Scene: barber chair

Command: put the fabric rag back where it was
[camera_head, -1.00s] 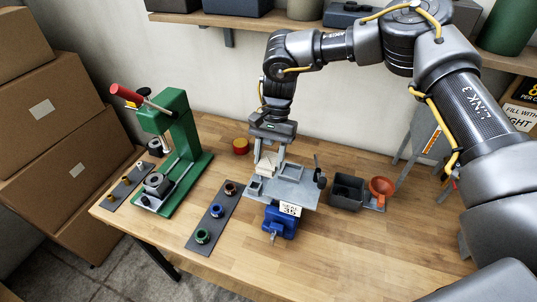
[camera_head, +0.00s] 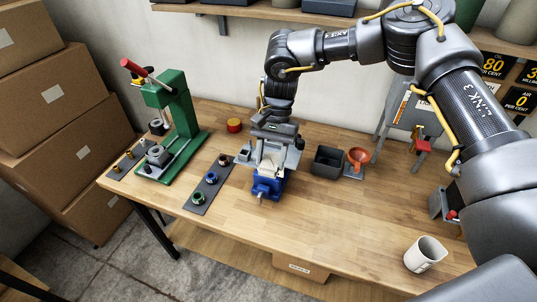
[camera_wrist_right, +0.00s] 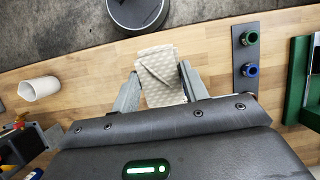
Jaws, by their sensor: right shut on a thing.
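The fabric rag (camera_wrist_right: 160,70) is a pale, textured folded cloth. My right gripper (camera_wrist_right: 158,88) is shut on it, with one finger at each side, in the right wrist view. In the head view my right gripper (camera_head: 268,160) points down, and the rag (camera_head: 267,172) shows as a pale patch between its fingers, in front of the grey tray (camera_head: 293,156) and just above the blue vise (camera_head: 268,188) in the picture. The gripper hides much of the tray. I cannot tell how high the rag is above the bench. My left gripper is not in view.
The green press (camera_head: 175,120) and a dark strip with coloured rings (camera_head: 210,185) stand left. A black bin (camera_head: 327,162) and orange funnel (camera_head: 357,156) stand right. A white mug (camera_head: 425,254) is near the front right. The bench's front middle is clear.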

